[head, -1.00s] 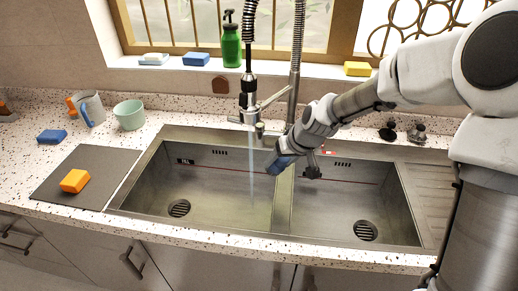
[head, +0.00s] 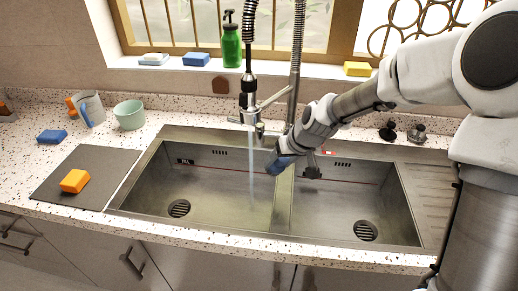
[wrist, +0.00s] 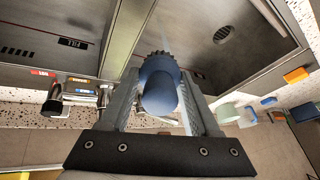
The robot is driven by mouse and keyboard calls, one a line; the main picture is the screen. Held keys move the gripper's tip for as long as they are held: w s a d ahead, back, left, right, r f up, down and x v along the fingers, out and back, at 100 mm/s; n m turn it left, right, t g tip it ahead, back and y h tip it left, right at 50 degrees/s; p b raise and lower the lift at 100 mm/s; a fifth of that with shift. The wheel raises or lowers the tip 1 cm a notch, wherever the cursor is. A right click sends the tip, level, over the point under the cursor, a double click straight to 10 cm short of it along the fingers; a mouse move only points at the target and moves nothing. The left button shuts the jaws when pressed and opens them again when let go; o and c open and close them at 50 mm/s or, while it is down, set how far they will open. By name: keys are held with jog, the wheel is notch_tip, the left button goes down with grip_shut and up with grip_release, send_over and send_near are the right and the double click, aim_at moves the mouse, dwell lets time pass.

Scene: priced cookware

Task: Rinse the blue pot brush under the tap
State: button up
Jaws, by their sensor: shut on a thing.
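My gripper (wrist: 160,95) is shut on the blue pot brush (wrist: 158,90), seen from its rounded blue end with dark bristles beyond it in the wrist view. In the head view the blue brush (head: 279,164) hangs from my gripper (head: 290,151) over the sink, near the divider between the two basins. The tap (head: 250,108) runs, and a thin stream of water (head: 252,165) falls into the left basin (head: 215,190). The brush is just to the right of the stream; whether water touches it cannot be told.
The right basin (head: 345,205) is empty. A green bottle (head: 231,45) stands on the sill.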

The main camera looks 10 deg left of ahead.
jog(key=s+d+r+p, duration=0.3)
jog(key=r, duration=0.1)
jog(key=shift+d+p, duration=0.35)
jog(key=shift+d, duration=0.05)
dwell(0.6)
